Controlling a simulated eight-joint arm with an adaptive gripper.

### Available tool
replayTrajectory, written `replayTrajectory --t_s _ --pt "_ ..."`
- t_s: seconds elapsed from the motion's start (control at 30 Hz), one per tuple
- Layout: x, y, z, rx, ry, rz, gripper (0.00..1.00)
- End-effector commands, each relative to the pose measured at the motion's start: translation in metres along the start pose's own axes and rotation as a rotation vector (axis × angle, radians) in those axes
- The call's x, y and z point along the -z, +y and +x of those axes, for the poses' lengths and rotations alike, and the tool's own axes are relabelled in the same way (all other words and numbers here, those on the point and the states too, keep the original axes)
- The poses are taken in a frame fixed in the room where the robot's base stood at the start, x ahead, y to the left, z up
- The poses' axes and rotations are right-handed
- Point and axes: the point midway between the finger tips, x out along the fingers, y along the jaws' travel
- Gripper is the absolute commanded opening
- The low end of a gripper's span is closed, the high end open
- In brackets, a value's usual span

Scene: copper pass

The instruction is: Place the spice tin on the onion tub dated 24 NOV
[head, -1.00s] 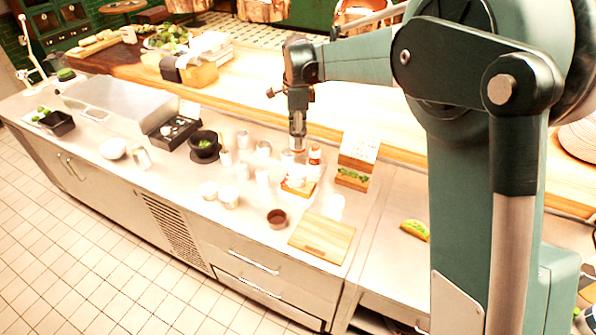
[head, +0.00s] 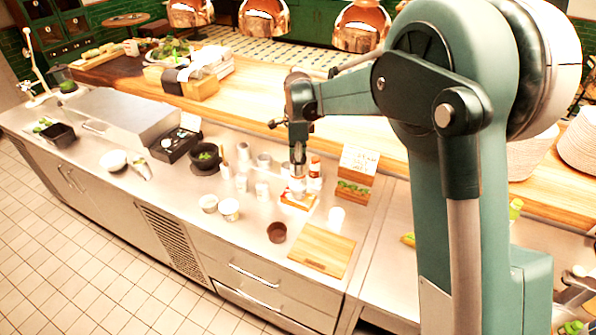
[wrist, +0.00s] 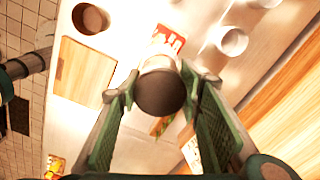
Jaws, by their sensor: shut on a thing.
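My gripper (head: 298,172) is shut on the spice tin, a small pale cylinder with a dark round end (wrist: 160,93), between both fingers in the wrist view. In the head view the tin (head: 297,186) shows below my gripper, just over or on a red-and-white packet (head: 298,202); I cannot tell if they touch. Pale tubs (head: 208,203) (head: 229,210) stand on the steel counter to the left, with several white containers (head: 262,188) nearer the gripper. No date is readable, so I cannot tell which is the 24 NOV onion tub.
A brown bowl (head: 277,232) and a wooden board (head: 322,254) lie in front. A wooden holder with a white card (head: 357,172) and an orange-labelled jar (head: 315,172) stand close right of the gripper.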

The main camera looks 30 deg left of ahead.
Motion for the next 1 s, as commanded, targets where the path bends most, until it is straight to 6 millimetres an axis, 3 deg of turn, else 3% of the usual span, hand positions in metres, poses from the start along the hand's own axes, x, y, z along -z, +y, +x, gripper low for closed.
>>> replayTrajectory --t_s 0.43,0.93,0.97,1.0 --pt "0.000 0.000 0.035 0.000 0.000 0.000 0.21" --pt "0.000 0.000 0.041 0.000 0.000 0.000 0.21" --pt "0.000 0.000 0.041 0.000 0.000 0.000 0.37" --pt "0.000 0.000 0.041 0.000 0.000 0.000 0.42"
